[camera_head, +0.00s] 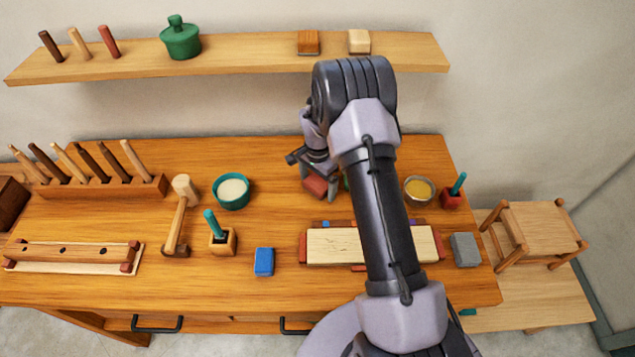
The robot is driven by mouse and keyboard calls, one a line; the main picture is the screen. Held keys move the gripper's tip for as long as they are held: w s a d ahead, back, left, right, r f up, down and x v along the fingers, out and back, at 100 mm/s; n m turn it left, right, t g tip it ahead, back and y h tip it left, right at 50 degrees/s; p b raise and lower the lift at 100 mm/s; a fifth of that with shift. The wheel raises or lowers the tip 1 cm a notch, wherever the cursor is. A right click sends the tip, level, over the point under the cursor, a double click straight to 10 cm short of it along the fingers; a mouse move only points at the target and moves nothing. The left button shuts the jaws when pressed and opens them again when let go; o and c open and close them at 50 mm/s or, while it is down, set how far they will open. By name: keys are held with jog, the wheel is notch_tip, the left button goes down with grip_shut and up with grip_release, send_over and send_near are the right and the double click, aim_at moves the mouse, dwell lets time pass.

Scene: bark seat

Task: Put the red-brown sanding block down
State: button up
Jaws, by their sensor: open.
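The red-brown sanding block (315,187) is at the middle of the wooden workbench (275,165), left of my forearm. It appears to rest on the bench top. My gripper (317,185) points down over it with its fingers open, one on each side of the block. I cannot tell whether either finger touches it. My wrist hides part of the space behind the block.
A teal bowl (232,191) stands left of my gripper, and a metal bowl (419,190) stands to the right. A pale board (335,246) lies in front, with a blue block (264,262) to its left. Something green is mostly hidden behind my arm.

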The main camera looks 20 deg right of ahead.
notch_tip(320, 180, up, 12)
jog(key=p, duration=0.2)
notch_tip(320, 180, up, 12)
jog(key=r+n+t, duration=0.1)
jog(key=n, duration=0.1)
send_over(318, 182)
jog(key=s+a, duration=0.3)
jog(key=a, duration=0.1)
jog(key=s+a+r+n+t, duration=0.1)
jog(key=s+a+r, duration=0.2)
jog(key=s+r, duration=0.25)
jog(key=s+a+r+n+t+y, duration=0.1)
jog(key=s+a+r+n+t, duration=0.1)
jog(key=s, duration=0.8)
jog(key=s+a+r+n+t+y, duration=0.1)
jog(key=s+a+r+n, duration=0.3)
jog(key=s, duration=0.6)
jog(key=shift+s+a+r+t, duration=0.4)
jog(key=shift+a+r, duration=0.1)
jog(key=shift+a, duration=0.6)
